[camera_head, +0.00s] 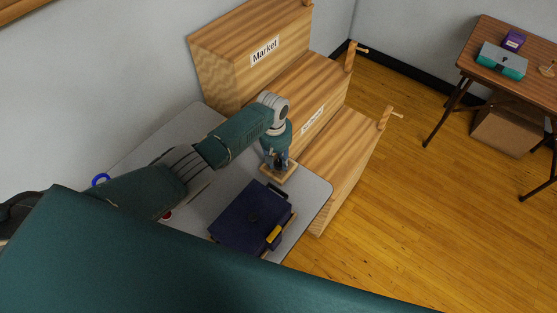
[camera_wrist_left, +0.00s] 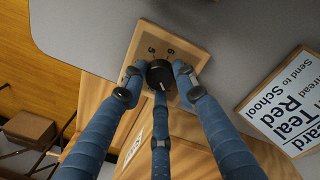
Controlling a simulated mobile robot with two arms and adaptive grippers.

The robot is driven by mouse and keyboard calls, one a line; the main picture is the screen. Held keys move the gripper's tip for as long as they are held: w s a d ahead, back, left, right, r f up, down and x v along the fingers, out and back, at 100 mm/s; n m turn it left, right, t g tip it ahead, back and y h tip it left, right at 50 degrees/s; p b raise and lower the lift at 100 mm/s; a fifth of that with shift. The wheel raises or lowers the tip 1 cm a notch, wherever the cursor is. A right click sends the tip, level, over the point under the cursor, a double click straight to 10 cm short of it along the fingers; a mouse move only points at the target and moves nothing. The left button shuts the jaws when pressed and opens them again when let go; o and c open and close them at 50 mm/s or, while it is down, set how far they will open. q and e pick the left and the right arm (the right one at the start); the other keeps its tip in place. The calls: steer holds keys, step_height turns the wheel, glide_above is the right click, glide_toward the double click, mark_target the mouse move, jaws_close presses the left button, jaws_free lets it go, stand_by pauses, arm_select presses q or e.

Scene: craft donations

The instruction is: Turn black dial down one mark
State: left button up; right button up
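The black dial (camera_wrist_left: 160,73) sits on a small wooden plate (camera_wrist_left: 142,42) with number marks, at the edge of the grey table (camera_head: 313,197). My left gripper (camera_head: 276,167) points down at this plate in the head view and hides the dial there. In the left wrist view, the fingertips of my left gripper (camera_wrist_left: 158,77) stand around the dial, with one on each side and one at its near side. I cannot tell whether they press on it. My right gripper is out of view.
A dark blue case (camera_head: 247,214) with a yellow clasp lies just in front of the plate. Wooden bins (camera_head: 220,62), one labelled Market, stand behind. A printed sign (camera_wrist_left: 289,100) is right of the plate. A brown table (camera_head: 505,40) is far right.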

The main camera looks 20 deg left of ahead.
mark_target(276, 163)
arm_select(q)
steer(key=o, duration=0.4)
steer(key=shift+w+a+r, duration=0.15)
steer(key=shift+w+r, duration=0.1)
steer(key=shift+w, duration=0.05)
steer(key=shift+s+f, duration=0.1)
steer(key=shift+f, duration=0.05)
steer(key=r, duration=1.2)
steer(key=shift+s+a, duration=0.25)
steer(key=shift+a, duration=0.05)
